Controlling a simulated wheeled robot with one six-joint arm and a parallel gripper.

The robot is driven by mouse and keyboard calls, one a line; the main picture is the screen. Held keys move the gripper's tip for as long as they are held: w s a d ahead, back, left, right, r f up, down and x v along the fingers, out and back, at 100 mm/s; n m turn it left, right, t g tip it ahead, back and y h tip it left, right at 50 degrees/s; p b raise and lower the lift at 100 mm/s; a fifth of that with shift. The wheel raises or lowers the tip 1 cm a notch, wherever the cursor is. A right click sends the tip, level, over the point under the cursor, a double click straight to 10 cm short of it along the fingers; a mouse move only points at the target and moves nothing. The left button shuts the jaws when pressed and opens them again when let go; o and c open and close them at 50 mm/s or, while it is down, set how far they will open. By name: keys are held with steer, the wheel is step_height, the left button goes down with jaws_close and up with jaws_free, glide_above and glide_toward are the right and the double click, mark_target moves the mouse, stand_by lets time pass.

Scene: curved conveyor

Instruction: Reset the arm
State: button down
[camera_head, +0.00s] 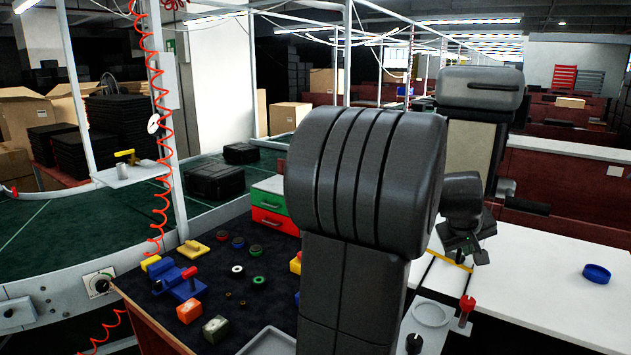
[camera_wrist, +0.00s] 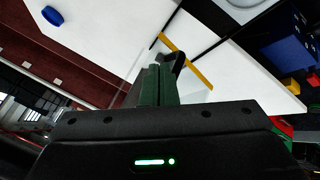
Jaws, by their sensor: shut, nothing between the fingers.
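My gripper (camera_head: 467,250) hangs over the white table, beyond the large dark links of my own arm. In the wrist view, its two dark green fingers (camera_wrist: 158,84) are together with nothing held between them. The white table (camera_head: 555,285) lies below it, with a yellow strip (camera_head: 449,262) close under the gripper. The strip also shows in the wrist view (camera_wrist: 186,62). My arm hides part of the dark work mat and the middle of the scene.
A blue round dish (camera_head: 597,273) sits on the white table at right. On the dark mat at left are blue and yellow blocks, several rings, and a green-and-red drawer box (camera_head: 273,220). A red-topped peg (camera_head: 467,304) stands in front. The curved green conveyor (camera_head: 60,236) runs at left.

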steer(key=w+a+m+g+h, duration=0.1)
steer(key=w+a+m, duration=0.2)
steer(key=a, duration=0.6)
steer(key=w+a+m+g+h, duration=0.1)
steer(key=w+a+m+g, duration=0.1)
steer(key=a, duration=0.7)
steer(key=shift+w+a+m+g, duration=0.3)
steer(key=shift+w+m, duration=0.5)
steer(key=shift+w, duration=0.3)
steer(key=shift+f, duration=0.1)
